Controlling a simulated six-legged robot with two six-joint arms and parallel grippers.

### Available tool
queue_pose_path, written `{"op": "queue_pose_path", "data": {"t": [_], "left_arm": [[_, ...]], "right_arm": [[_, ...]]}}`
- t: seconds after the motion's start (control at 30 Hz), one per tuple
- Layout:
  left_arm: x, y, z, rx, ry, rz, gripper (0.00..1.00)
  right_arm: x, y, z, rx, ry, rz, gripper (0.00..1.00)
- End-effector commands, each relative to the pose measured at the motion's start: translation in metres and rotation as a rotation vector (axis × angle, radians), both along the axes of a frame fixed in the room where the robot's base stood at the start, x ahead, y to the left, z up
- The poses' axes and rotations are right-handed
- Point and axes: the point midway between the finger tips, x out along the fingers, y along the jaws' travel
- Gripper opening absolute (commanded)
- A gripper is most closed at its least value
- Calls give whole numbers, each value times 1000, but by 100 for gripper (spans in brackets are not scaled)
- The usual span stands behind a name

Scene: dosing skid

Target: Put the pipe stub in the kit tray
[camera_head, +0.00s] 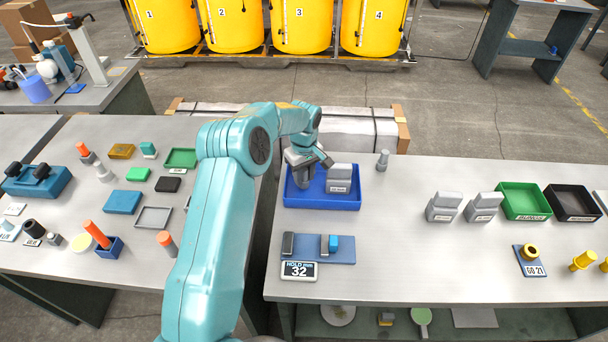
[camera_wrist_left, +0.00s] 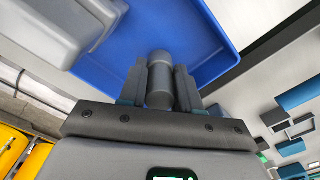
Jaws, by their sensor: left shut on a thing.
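The blue tray (camera_head: 350,202), likely the kit tray, sits near the left end of the right-hand table. A grey labelled block (camera_head: 340,180) stands in its right part. My left gripper (camera_head: 304,178) is over the tray's left part. In the left wrist view my left gripper (camera_wrist_left: 160,88) is shut on a grey round-ended cylinder, the pipe stub (camera_wrist_left: 159,64), held between both fingers. The blue tray (camera_wrist_left: 215,45) shows behind it. Whether the stub touches the tray floor is unclear. My right gripper is out of view.
A grey fitting (camera_head: 383,160) stands right of the tray. The table middle is clear.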

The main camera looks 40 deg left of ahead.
Motion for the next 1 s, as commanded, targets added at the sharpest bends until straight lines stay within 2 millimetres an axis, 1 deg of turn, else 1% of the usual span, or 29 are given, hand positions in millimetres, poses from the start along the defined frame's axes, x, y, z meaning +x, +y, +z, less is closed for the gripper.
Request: {"op": "queue_pose_path", "data": {"t": [0.1,0.33,0.47,0.5,0.53,0.57,0.83,0.93,0.97,1.0], "left_arm": [[0,0,-8,1,-1,0,3],[0,0,-9,1,-1,0,3],[0,0,-14,1,-1,0,3],[0,0,-12,1,-1,0,42],[0,0,-12,1,-1,0,52],[0,0,-12,1,-1,0,58],[0,0,-11,1,-1,0,58],[0,0,-4,0,-2,0,58],[1,0,-2,1,-3,0,58],[1,1,4,2,-5,0,58]], "right_arm": [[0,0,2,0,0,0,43],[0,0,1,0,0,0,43],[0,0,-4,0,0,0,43],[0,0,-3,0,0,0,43],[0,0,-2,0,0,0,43],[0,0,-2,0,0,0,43],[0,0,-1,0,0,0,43],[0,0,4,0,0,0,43],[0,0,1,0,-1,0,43],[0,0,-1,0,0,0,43]]}}
